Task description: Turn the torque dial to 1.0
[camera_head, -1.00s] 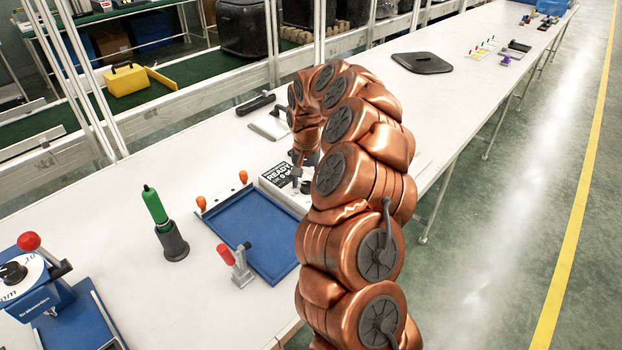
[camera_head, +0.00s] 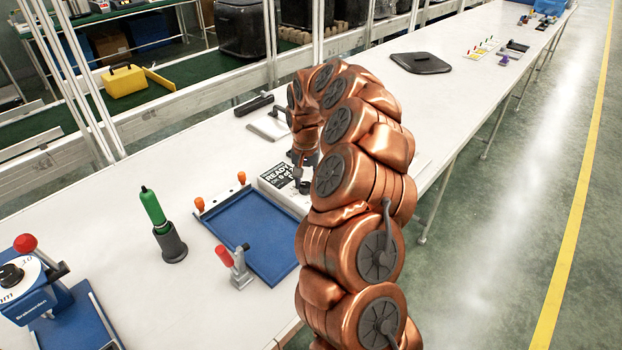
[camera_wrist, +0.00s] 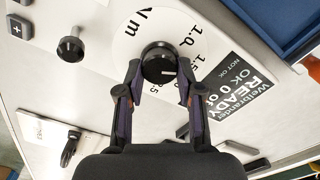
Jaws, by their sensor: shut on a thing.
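The torque dial is a round black knob (camera_wrist: 158,62) with a white pointer line, on a white round scale (camera_wrist: 150,20) marked Nm in the wrist view. The figures 1.0 and 1.5 are readable on the scale's right side. The pointer line faces right in that view, a little below the 1.5. My gripper (camera_wrist: 158,75) is shut on the knob, one finger on each side. In the head view my gripper (camera_head: 301,172) is at the white device (camera_head: 270,183) with the black READY label. My arm hides much of that device, and the knob is hard to make out there.
A blue tray (camera_head: 245,225) with orange pegs lies left of the device, with a red-handled clamp (camera_head: 236,266) at its front. A green-handled tool (camera_head: 155,210) stands in a dark holder. A blue device with a red ball (camera_head: 25,243) is at far left. A smaller black knob (camera_wrist: 70,48) is beside the scale.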

